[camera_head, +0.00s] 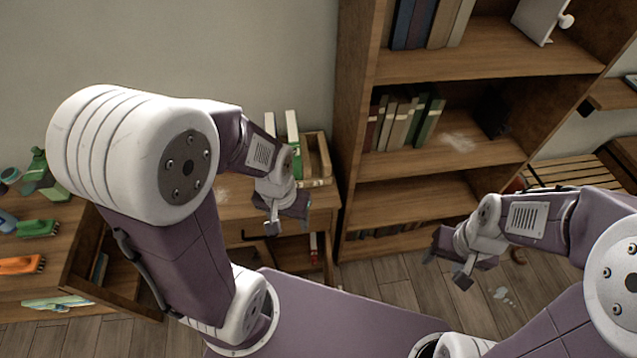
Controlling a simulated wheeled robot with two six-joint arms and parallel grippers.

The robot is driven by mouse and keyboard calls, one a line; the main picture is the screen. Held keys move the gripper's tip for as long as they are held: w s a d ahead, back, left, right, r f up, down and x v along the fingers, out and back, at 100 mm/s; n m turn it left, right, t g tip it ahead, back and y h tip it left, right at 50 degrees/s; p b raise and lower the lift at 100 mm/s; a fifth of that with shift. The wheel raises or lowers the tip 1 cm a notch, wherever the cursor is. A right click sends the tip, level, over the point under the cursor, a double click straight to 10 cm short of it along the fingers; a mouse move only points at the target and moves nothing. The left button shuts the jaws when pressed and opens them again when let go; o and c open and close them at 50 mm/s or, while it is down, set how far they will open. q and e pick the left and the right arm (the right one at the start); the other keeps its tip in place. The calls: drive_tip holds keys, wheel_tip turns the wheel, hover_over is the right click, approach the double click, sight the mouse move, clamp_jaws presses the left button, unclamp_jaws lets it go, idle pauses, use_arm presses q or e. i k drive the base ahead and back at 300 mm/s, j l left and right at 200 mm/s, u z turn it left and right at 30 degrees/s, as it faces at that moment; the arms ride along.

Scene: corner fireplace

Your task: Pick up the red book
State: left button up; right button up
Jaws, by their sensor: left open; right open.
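A dark red book (371,128) stands upright at the left end of a row of books on the middle shelf of the wooden bookcase (355,110). Its spine is partly shaded by the bookcase side. My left gripper (287,224) is open and empty in front of the small desk, left of the bookcase and apart from the book. My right gripper (449,266) is open and empty in front of the lower bookcase, below and right of the book.
Beige and green books (409,122) stand right of the dark red one. A wooden organizer (318,158) sits on the desk. A small red item (313,246) shows in the space below. A table (75,240) with brushes and bottles is at left. Floor (385,285) before the bookcase is mostly clear.

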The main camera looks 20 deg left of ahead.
sight(313, 239)
drive_tip(key=k+l+u, duration=0.3)
drive_tip(key=k+u, duration=0.15)
drive_tip(key=k, duration=0.25)
drive_tip(key=k+u, duration=0.4)
drive_tip(key=k, duration=0.35)
